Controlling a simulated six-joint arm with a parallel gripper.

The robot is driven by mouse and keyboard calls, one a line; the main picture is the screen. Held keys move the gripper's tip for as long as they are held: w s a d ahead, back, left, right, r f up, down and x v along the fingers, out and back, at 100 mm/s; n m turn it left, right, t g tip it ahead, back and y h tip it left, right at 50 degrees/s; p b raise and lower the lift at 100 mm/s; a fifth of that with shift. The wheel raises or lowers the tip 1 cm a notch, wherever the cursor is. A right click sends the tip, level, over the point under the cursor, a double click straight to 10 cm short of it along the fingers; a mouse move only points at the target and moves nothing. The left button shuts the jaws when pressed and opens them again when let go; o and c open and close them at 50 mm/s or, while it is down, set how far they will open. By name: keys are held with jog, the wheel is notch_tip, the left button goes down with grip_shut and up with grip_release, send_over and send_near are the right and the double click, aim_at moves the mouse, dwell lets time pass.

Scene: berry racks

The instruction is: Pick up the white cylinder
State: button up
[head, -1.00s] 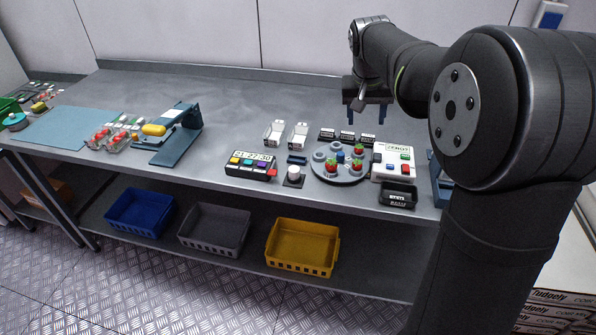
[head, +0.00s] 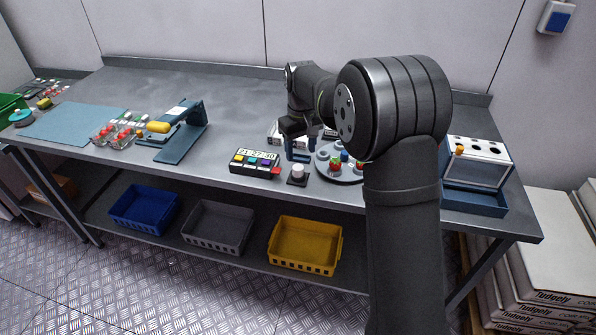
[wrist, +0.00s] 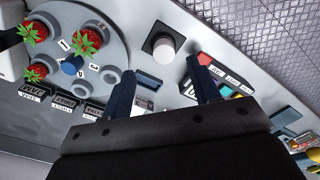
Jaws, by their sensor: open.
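The white cylinder (head: 298,170) stands upright on a small dark square base near the front edge of the bench. In the wrist view the white cylinder (wrist: 163,47) lies just beyond my fingertips, roughly in line with the gap between them. My gripper (head: 299,156) is open and empty, pointing down above the bench a little behind the cylinder. Its two dark blue fingers also show in the wrist view (wrist: 160,70). I cannot tell its exact height.
A timer box with coloured buttons (head: 254,162) stands close left of the cylinder. A round grey turntable (head: 337,176) with strawberries and a blue peg is on the right. A blue rack with a holed white top (head: 478,150) stands farther right. Bins sit on the lower shelf.

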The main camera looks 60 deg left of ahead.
aim_at(298, 167)
jog(key=f, duration=0.7)
jog(key=shift+s+a+f, duration=0.1)
jog(key=shift+s+a, duration=0.1)
jog(key=shift+a, duration=0.2)
jog(key=shift+c, duration=0.5)
jog(key=c, duration=1)
